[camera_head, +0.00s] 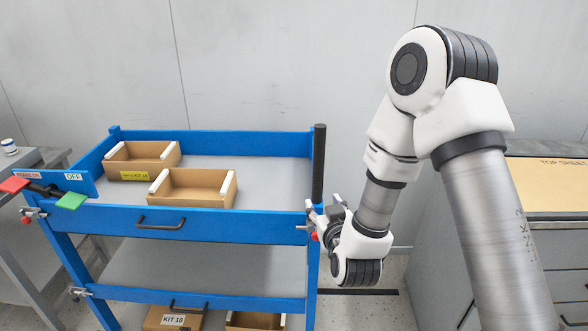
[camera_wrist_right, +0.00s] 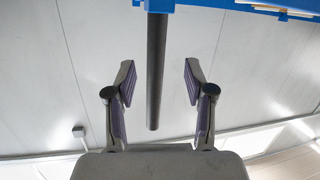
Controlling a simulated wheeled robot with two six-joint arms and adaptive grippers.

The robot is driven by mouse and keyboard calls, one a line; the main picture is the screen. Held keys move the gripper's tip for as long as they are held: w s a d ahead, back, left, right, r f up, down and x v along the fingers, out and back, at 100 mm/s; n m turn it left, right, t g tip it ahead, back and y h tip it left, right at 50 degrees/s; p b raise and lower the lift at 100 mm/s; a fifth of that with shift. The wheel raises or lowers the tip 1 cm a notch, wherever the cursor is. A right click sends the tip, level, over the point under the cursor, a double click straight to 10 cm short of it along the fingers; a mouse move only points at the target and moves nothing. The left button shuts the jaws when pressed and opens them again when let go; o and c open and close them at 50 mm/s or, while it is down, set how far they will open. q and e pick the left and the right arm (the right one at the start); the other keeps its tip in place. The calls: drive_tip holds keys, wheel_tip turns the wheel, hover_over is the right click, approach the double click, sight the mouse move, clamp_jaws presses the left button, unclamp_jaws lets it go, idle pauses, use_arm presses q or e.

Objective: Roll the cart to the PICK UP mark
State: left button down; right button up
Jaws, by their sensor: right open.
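The blue cart (camera_head: 230,222) stands in front of me, with a grey top tray and a lower shelf. A black upright handle (camera_head: 319,165) rises from its right end. My right gripper (camera_head: 324,212) is open at the cart's right corner, by the handle's lower part. In the right wrist view, the handle (camera_wrist_right: 156,70) shows between the spread fingers of the gripper (camera_wrist_right: 159,82), with a gap on both sides. A lever with red and green ends (camera_head: 45,190) sits at the cart's left end, by BRAKE ON and OFF labels. No PICK UP mark is readable.
Two open cardboard boxes (camera_head: 142,157) (camera_head: 193,188) sit on the top tray. A KIT 10 box (camera_head: 173,319) is on the lower shelf. A grey cabinet (camera_head: 560,255) stands at right, a grey table (camera_head: 45,160) at left. A dark strip (camera_head: 358,291) lies on the floor between cart and cabinet.

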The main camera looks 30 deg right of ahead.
drive_tip(key=m+t, duration=0.1)
drive_tip(key=t, duration=0.1)
approach(322, 157)
drive_tip(key=w, duration=0.4)
drive_tip(key=shift+h, duration=0.4)
drive_tip(key=x, duration=0.3)
drive_tip(key=p+x, duration=0.1)
drive_tip(key=x, duration=0.2)
drive_tip(key=shift+w+d+f, duration=0.15)
drive_tip(key=shift+w+d, duration=0.1)
drive_tip(key=shift+d, duration=0.3)
drive_tip(key=shift+w, duration=0.45)
use_arm(q)
drive_tip(key=shift+s+f, duration=0.1)
drive_tip(key=shift+s, duration=0.05)
use_arm(e)
clamp_jaws()
